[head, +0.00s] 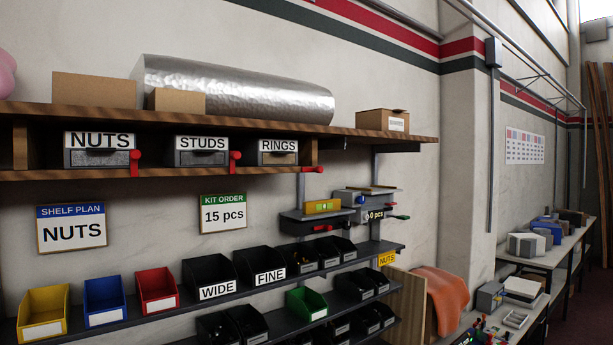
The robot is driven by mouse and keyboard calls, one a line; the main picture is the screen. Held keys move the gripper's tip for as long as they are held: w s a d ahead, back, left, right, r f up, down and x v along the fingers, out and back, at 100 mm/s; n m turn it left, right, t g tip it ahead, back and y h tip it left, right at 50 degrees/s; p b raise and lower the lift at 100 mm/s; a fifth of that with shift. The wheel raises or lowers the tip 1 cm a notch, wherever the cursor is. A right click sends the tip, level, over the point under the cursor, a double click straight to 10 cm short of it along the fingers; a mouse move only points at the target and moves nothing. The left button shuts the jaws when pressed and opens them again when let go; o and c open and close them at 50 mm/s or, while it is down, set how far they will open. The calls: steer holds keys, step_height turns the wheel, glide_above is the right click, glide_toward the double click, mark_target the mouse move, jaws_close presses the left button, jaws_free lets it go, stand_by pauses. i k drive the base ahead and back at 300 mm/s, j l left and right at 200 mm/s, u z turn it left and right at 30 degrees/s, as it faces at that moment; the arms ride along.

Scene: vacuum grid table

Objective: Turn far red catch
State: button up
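Three drawers sit under the wooden shelf, labelled NUTS (98,158), STUDS (201,158) and RINGS (277,158). A red catch (135,163) hangs upright at the right of the NUTS drawer. A second red catch (235,162) hangs upright at the right of the STUDS drawer. A third, farthest red catch (313,169) is beside the RINGS drawer and looks turned sideways; its details are small. All three drawers look shut. My gripper is not in view.
A wooden shelf (380,131) above carries boxes and a silver roll (235,90). Below are the SHELF PLAN sign (71,227), a KIT ORDER sign (223,214) and racks of coloured bins. A device with small red handles (323,228) hangs below the RINGS end.

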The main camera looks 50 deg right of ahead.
mark_target(319, 170)
steer(key=k+l, duration=0.1)
steer(key=l, duration=2.4)
steer(key=k+z, duration=0.05)
